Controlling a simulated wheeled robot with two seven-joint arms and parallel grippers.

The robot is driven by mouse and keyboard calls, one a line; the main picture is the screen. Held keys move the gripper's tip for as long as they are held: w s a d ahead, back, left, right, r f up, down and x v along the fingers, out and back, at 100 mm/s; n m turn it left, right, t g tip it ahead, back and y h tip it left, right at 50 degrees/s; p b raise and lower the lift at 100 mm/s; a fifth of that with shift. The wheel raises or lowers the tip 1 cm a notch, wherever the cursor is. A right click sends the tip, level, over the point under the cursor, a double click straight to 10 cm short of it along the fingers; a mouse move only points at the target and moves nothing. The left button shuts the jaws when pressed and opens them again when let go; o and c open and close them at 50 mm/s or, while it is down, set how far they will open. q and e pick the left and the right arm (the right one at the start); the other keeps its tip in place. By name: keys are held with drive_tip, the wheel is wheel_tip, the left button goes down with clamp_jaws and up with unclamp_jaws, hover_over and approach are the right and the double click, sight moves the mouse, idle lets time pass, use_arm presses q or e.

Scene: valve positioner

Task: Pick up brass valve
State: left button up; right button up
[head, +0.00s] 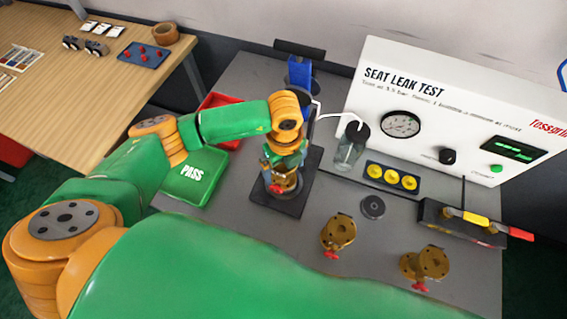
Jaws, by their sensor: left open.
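A brass valve (284,185) with a red handle sits on the dark base plate (290,206) of a clamp stand with a blue lever. My left gripper (285,166) is right above this valve, pointing down and open. The wrist and fingers hide the valve's upper part, and I cannot tell whether the fingers touch it. Two more brass valves with red handles stand on the grey bench: one in front of the test panel (338,232) and one further right (425,264). My right gripper is out of view.
The seat leak test panel (450,110) stands behind, with a water jar (351,150) and tube near the stand. A green PASS tray (192,178) and a red tray (222,100) lie left. A black disc (372,207) and a tool holder (460,222) are to the right.

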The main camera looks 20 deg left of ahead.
use_arm(q)
drive_tip(key=shift+w+a+f, duration=0.2)
drive_tip(key=shift+f, duration=0.5)
clamp_jaws()
drive_tip(key=shift+r, duration=0.1)
drive_tip(key=shift+w+r, duration=0.1)
